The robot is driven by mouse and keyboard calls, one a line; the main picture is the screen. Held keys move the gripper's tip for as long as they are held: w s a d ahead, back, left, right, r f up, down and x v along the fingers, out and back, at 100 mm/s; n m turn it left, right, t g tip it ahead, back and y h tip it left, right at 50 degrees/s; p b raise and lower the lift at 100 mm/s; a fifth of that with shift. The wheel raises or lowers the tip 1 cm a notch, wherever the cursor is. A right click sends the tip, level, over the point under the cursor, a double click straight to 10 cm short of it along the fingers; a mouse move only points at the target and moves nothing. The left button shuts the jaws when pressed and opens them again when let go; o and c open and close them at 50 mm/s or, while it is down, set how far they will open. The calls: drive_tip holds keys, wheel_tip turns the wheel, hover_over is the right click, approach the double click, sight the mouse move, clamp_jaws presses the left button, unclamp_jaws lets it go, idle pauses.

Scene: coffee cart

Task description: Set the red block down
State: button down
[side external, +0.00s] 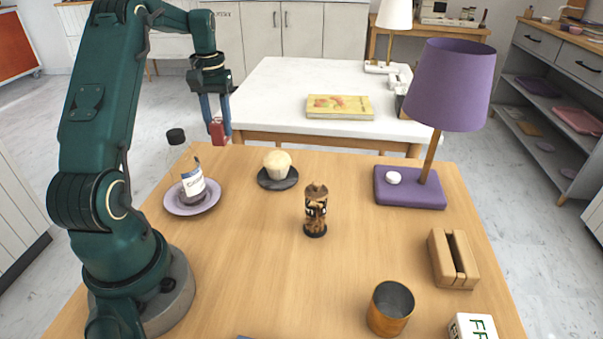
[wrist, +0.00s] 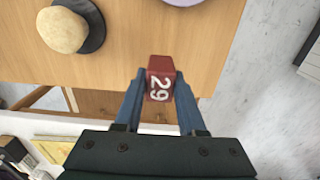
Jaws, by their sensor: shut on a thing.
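My gripper (side external: 217,122) is shut on the red block (side external: 218,132) and holds it up in the air near the far left edge of the wooden table (side external: 260,240). In the wrist view the red block (wrist: 160,79) sits between the blue fingers of my gripper (wrist: 160,88). The block shows a white "29" on one face. The block is apart from the table in the side view.
A muffin on a dark plate (side external: 278,184) and a purple saucer (side external: 205,204) with a labelled jar (side external: 193,186) stand nearby. A carved figurine (side external: 316,211), a purple lamp (side external: 448,90) and a metal cup (side external: 390,308) are farther right. Bare wood lies between them.

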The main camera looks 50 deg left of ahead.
sight(223, 145)
drive_tip(key=shift+f, duration=2.75)
drive_tip(key=shift+f, duration=0.15)
drive_tip(key=c, duration=0.5)
unclamp_jaws()
